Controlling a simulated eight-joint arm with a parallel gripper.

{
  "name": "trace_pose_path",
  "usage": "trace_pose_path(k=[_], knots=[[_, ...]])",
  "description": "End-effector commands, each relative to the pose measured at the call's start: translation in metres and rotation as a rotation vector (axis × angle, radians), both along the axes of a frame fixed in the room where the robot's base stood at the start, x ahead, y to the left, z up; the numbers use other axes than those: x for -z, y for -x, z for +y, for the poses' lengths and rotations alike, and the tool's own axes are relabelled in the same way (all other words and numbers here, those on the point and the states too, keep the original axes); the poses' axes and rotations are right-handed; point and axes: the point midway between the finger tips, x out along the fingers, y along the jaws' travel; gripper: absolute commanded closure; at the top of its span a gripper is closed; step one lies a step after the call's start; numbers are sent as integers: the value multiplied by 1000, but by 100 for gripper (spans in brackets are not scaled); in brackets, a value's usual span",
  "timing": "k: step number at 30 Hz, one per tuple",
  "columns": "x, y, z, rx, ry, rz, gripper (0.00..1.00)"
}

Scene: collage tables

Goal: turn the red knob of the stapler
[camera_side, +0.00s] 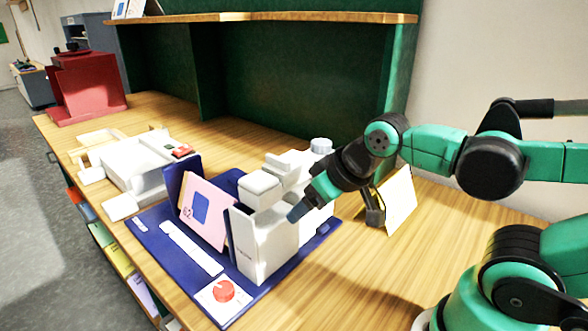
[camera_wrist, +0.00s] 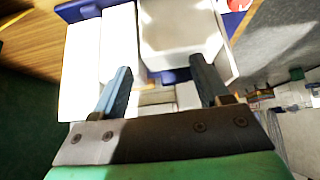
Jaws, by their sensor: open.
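The stapler is a bulky white machine (camera_side: 267,245) on a dark blue base (camera_side: 160,236), with a pink and blue panel on its left. Its red knob (camera_side: 223,290) sits on a white plate at the base's front corner. A sliver of the red knob (camera_wrist: 238,4) shows at the top edge of the wrist view. My gripper (camera_side: 297,212) is over the white body, behind and above the knob and apart from it. In the wrist view my gripper (camera_wrist: 160,78) has its two fingers spread, with white blocks of the machine beyond them. Whether a finger touches the body is unclear.
A white device (camera_side: 135,165) stands behind to the left, and a red box (camera_side: 85,88) at the far end. A cream card (camera_side: 400,200) stands right of the machine. A green shelf unit (camera_side: 290,80) lines the back. Bare wood (camera_side: 330,285) lies right of the base.

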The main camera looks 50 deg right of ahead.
Motion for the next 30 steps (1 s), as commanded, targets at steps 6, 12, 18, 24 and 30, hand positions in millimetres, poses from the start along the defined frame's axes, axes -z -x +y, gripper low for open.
trace_pose_path(k=[6, 12, 18, 24, 30], knots=[[0, 0, 0, 0, 0, 0, 31], [0, 0, 0, 0, 0, 0, 25], [-19, 0, 0, 0, 0, 0, 25], [-73, 0, 0, 0, 0, 0, 25], [-116, -7, 8, 35, -44, 45, 25]])
